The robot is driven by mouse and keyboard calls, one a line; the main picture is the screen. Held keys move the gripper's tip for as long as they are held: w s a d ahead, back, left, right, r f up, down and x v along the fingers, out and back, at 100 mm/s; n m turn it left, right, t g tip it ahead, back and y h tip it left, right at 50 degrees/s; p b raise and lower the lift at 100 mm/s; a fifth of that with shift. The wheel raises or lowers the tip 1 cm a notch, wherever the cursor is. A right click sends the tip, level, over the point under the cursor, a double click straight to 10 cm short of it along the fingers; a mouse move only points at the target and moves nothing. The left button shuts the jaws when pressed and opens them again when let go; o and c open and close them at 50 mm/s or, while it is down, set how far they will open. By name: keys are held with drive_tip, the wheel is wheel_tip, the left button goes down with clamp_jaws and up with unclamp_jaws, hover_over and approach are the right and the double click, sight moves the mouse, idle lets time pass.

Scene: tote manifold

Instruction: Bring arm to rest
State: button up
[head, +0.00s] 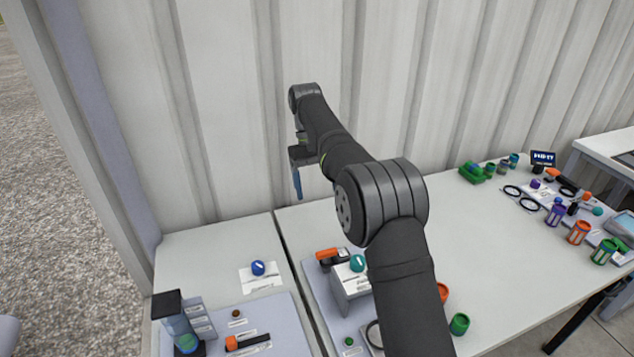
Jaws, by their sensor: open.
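My arm reaches up from the bottom of the head view and bends left in front of the corrugated wall. My gripper (298,178) hangs from its end, pointing down above the back part of the table. A blue finger shows below the dark gripper body. The gap between the fingers is hard to see from this side. I see nothing held, and the gripper is clear of the tabletop and of the objects on it.
A blue ball (258,268) rests on a white card at left. A teal ball (357,263) sits on a grey block (352,284). An orange-handled tool (329,254) lies beside it. Several coloured canisters stand at right. The corrugated wall (230,110) rises close behind the tables.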

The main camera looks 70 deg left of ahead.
sight(327, 250)
drive_tip(key=shift+a+r, duration=0.1)
drive_tip(key=shift+r, duration=0.2)
drive_tip(key=shift+f, duration=0.1)
idle(0.4)
drive_tip(key=x, duration=1.7)
